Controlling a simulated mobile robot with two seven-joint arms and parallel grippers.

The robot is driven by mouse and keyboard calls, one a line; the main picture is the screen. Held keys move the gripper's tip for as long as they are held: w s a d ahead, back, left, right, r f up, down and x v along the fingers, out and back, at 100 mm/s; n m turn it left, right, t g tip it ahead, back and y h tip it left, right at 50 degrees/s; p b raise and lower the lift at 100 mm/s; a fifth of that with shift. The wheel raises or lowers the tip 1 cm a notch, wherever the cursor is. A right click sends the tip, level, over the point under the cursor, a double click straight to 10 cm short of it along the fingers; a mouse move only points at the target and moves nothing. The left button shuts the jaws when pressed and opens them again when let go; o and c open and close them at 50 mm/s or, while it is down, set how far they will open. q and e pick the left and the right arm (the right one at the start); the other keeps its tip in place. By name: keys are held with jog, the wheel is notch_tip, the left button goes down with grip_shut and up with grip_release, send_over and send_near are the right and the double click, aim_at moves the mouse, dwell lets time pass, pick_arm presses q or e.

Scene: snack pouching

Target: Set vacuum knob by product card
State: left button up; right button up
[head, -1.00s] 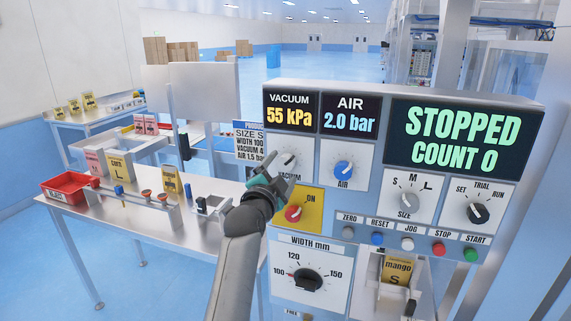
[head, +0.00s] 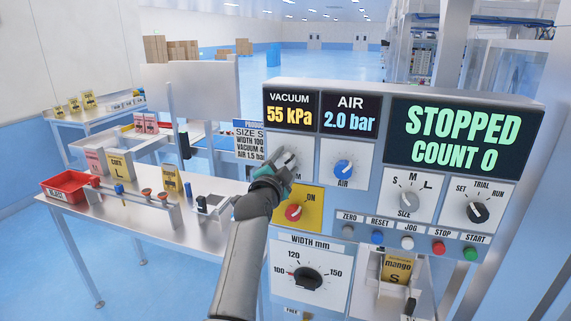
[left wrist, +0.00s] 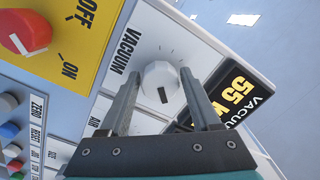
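The white vacuum knob (left wrist: 161,80) has a dark pointer mark and sits on a white plate lettered VACUUM. My left gripper (head: 286,158) is at this knob and covers most of it in the head view. In the left wrist view its two fingers (left wrist: 158,82) stand apart, one on each side of the knob; I cannot tell whether they touch it. The vacuum display (head: 290,112) reads 55 kPa. The product card (head: 249,140) lists size S, width 100, a vacuum value starting with 4, and air 1.5; its right edge is cut off. My right gripper is out of view.
The blue air knob (head: 344,169) is right of the vacuum knob, under a 2.0 bar display. The red on/off knob (head: 294,212) on its yellow plate is just below my left gripper. A steel table (head: 130,215) with pouches and a red bin (head: 70,184) stands left.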

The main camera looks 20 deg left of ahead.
pick_arm(q)
grip_shut()
jog(key=shift+n, duration=0.3)
jog(key=shift+n+p, duration=0.95)
jog(key=shift+n, duration=0.15)
jog(key=shift+n+p, duration=0.7)
jog(key=shift+n, duration=0.8)
jog(key=shift+o, duration=1.9)
grip_release()
